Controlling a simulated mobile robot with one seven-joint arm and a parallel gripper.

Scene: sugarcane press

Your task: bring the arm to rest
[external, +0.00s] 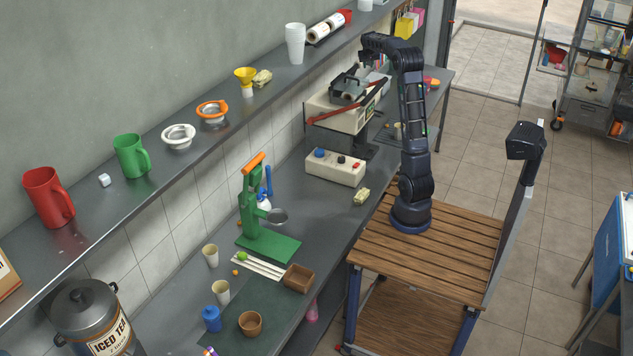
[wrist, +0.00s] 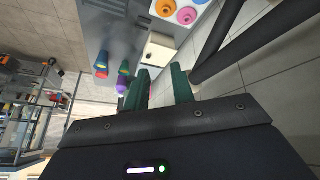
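My arm (external: 413,120) stands upright on a wooden-topped cart, its upper part bent over to the left at the top. In the external view its end is high up, near the cream machine (external: 335,115) with a red bar; the fingers are too small to make out there. In the wrist view my gripper (wrist: 160,88) has two green fingers set apart with a gap between them. I see nothing held in the gap. Coloured things and a pale box show beyond the fingers.
The wooden cart top (external: 440,255) is bare around my base. The tiled floor (external: 500,150) is open.

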